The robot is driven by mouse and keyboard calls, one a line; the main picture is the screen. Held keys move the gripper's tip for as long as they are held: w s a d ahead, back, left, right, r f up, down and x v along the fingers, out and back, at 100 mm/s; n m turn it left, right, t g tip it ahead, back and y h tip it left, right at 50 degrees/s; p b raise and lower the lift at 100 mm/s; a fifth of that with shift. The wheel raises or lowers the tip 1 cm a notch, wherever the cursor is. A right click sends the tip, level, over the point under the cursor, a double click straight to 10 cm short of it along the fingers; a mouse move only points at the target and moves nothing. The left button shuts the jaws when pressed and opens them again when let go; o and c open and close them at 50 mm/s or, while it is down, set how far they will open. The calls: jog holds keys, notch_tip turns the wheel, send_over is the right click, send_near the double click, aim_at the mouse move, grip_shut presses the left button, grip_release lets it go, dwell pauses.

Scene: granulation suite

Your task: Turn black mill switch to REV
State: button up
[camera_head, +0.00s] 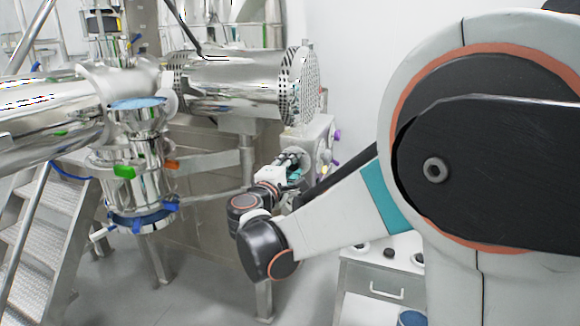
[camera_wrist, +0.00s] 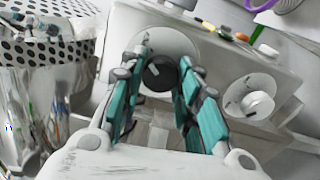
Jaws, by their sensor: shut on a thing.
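The black mill switch (camera_wrist: 158,73) is a round knob on a pale round dial plate on the grey control box (camera_wrist: 125,35). A short light mark shows on its face, but the dial lettering is too small to read. My gripper (camera_wrist: 162,64), with teal-padded fingers, is shut on the black switch, one finger at each side. In the head view my gripper (camera_head: 289,163) is up against the control box (camera_head: 317,135), below the perforated drum end. The black switch is hidden there.
A white knob (camera_wrist: 257,105) on its own dial sits right of my fingers. Several coloured buttons (camera_wrist: 225,33) line the box's upper part. The perforated steel drum (camera_head: 300,87) is close above. A steel vessel (camera_head: 135,150) and steps (camera_head: 35,230) stand left; a white cabinet (camera_head: 375,285) is lower right.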

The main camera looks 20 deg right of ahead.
jog(key=shift+m, duration=0.6)
jog(key=shift+f, duration=0.1)
jog(key=o, duration=1.1)
jog(key=shift+s, duration=0.1)
jog(key=shift+c, duration=0.2)
